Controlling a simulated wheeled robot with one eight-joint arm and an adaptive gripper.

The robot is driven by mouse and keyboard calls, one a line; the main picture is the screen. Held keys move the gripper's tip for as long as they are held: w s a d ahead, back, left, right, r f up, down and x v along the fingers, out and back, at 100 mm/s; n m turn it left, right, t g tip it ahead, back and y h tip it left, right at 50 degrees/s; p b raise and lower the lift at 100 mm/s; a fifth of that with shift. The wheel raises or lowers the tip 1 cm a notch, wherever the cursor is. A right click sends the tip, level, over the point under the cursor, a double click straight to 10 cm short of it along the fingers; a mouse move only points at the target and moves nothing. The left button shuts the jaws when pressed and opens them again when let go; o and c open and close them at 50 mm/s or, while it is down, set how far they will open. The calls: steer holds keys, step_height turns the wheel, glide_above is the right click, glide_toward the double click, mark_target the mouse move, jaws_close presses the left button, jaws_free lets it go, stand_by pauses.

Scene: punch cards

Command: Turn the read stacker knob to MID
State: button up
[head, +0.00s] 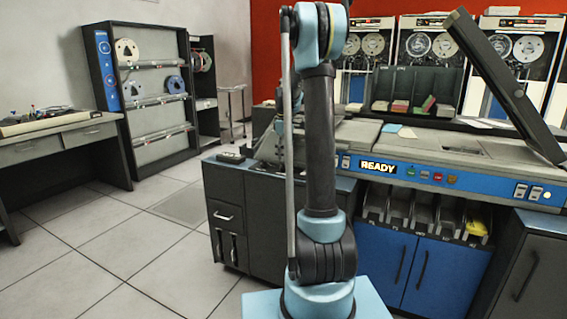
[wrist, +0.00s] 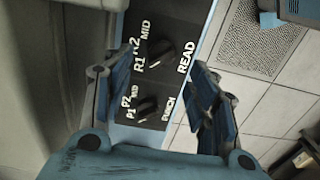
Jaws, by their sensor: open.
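In the wrist view, the read stacker knob (wrist: 160,53) is a black dial on a dark panel (wrist: 187,28). The labels R1, R2 and MID stand at its left, and READ is printed at its right. A pale pointer mark shows at its lower left, nearest the R1 label. My gripper (wrist: 152,76) is open, with one blue-padded finger on each side of the panel. The knob lies between and a little beyond the fingertips, with no visible contact. In the head view my arm hides the gripper and knob.
A similar punch knob (wrist: 147,107) with P1, P2 and MID labels sits just below the read knob, between the fingers. The machine's blue front strip with a lit READY sign (head: 378,168) extends right of my arm. Open tiled floor (head: 130,230) lies at left.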

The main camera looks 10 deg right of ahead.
step_height(320, 180, up, 8)
steer(key=shift+f, duration=0.25)
steer(key=c, duration=0.4)
steer(key=shift+w+r+m, duration=0.1)
steer(key=shift+r+m, duration=0.1)
steer(key=shift+m, duration=0.1)
steer(key=shift+c, duration=0.8)
step_height(320, 180, up, 5)
steer(key=m, duration=0.8)
glide_above(284, 164)
step_height(284, 164, down, 18)
steer(key=shift+w+r, duration=0.15)
steer(key=shift+r, duration=0.1)
steer(key=shift+c, duration=0.6)
jaws_close()
